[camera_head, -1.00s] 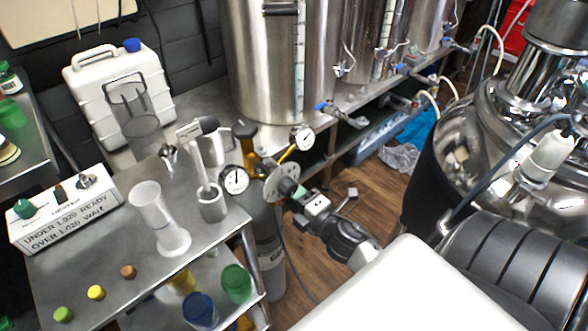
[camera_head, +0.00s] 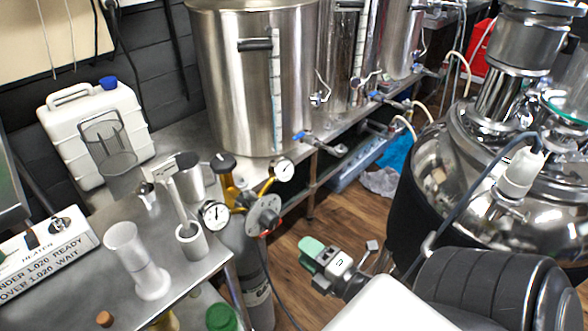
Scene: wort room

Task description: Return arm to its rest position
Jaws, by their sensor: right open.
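My right gripper (camera_head: 316,254) shows low in the middle of the picture, with a pale green pad at its tip. It is open, with nothing seen in it. It is over the wooden floor, right of the metal cart (camera_head: 205,268) and clear of the gas regulator. Much of my right arm behind it is hidden by the white surface at the bottom edge. My left gripper is not in view.
The gas cylinder (camera_head: 258,292) with its regulator gauge (camera_head: 214,214) stands by the cart's right edge. Steel kettles (camera_head: 225,80) stand behind; a steel tank (camera_head: 425,160) stands right. Wooden floor (camera_head: 345,212) lies between.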

